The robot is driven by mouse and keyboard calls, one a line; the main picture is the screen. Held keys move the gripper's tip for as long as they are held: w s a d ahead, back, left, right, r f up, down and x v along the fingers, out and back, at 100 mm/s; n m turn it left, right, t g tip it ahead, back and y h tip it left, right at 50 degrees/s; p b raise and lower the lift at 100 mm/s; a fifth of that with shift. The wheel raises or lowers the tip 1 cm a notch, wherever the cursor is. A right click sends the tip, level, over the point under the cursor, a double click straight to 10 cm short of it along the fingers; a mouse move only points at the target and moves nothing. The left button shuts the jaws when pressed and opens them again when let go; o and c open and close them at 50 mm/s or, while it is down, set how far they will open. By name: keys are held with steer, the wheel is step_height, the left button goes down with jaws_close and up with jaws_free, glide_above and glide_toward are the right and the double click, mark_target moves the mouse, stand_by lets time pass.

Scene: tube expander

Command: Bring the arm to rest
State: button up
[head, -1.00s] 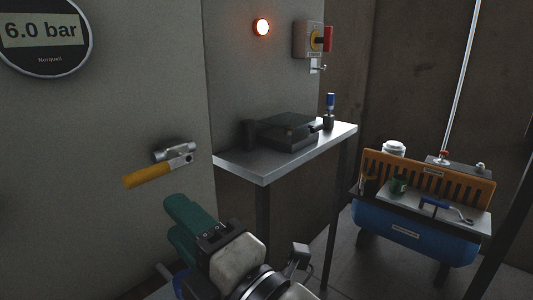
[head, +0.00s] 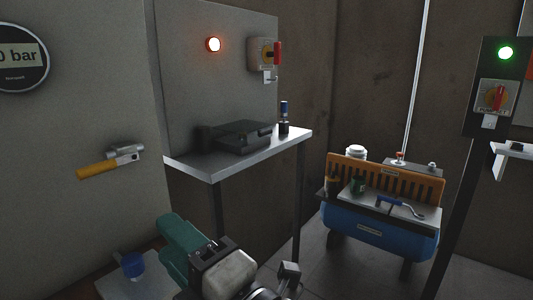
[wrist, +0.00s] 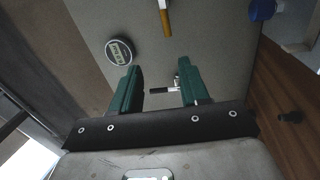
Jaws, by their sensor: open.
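My gripper (head: 185,246) shows at the bottom of the head view, in front of the grey wall panel and below the yellow-handled valve (head: 109,162). In the wrist view my gripper (wrist: 160,88) has its two green fingers wide apart, with nothing between them. Beyond the fingers the wrist view shows the grey panel, the round gauge (wrist: 119,51), a small dark-handled fitting (wrist: 163,90) and the yellow handle (wrist: 166,22). The fingers look clear of all of these.
A metal shelf (head: 213,170) with a black device (head: 240,136) stands beyond my gripper. A blue tank unit (head: 378,238) stands on the floor at right. A post with a red switch (head: 495,97) and green lamp is far right. A blue cup (head: 133,265) sits lower left.

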steer(key=d+f+m+g+h+p, duration=0.3)
steer(key=d+f+m+h+p, duration=0.3)
steer(key=d+f+m+h, duration=0.9)
steer(key=s+d+f+m+g+p, duration=0.2)
steer(key=s+d+f+m+g, duration=0.2)
steer(key=s+d+f, duration=0.5)
steer(key=s+d+f+m+g+p, duration=0.2)
steer(key=s+d+f+m+g, duration=0.2)
steer(key=s+d+f+m, duration=0.5)
steer(key=s+d+f, duration=0.1)
steer(key=s+d, duration=0.4)
steer(key=shift+s+g+h, duration=0.15)
steer(key=shift+g+h, duration=0.15)
steer(key=shift+h, duration=0.1)
